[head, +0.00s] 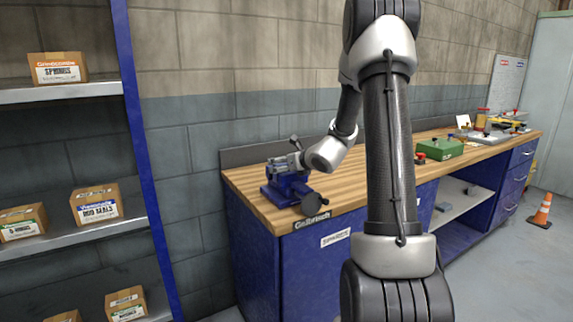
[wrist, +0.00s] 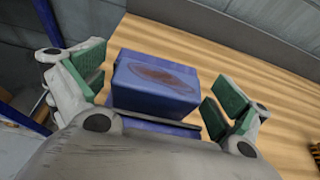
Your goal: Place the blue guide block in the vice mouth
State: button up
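The blue vice (head: 285,188) is on the near left end of the wooden bench in the head view. My gripper (head: 293,162) is low over its top. In the wrist view my gripper (wrist: 155,92) is open, its green pads on either side of a blue boxy shape (wrist: 155,85) with a brown oval patch on top. Gaps show between the pads and that shape. I cannot tell whether it is part of the vice or the blue guide block. No separate guide block can be made out, and the vice mouth is not clear in either view.
Several tools and parts lie at the far right end. A grey wall backs the bench. A shelf (head: 75,240) with cartons stands at left, and an orange cone (head: 541,212) at right.

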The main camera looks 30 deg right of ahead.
jog(key=shift+s+r, duration=0.1)
jog(key=shift+r, duration=0.1)
jog(key=v, duration=1.2)
jog(key=s+a+r+n+g+y, duration=0.2)
jog(key=s+a+n+g+y, duration=0.45)
jog(key=s+a+n, duration=1.3)
jog(key=s+d+r+n+g+h, duration=0.2)
jog(key=s+d+n+h, duration=0.5)
jog(key=n, duration=0.9)
jog(key=s+d+g, duration=0.1)
jog(key=s+d, duration=0.1)
jog(key=shift+s, duration=0.35)
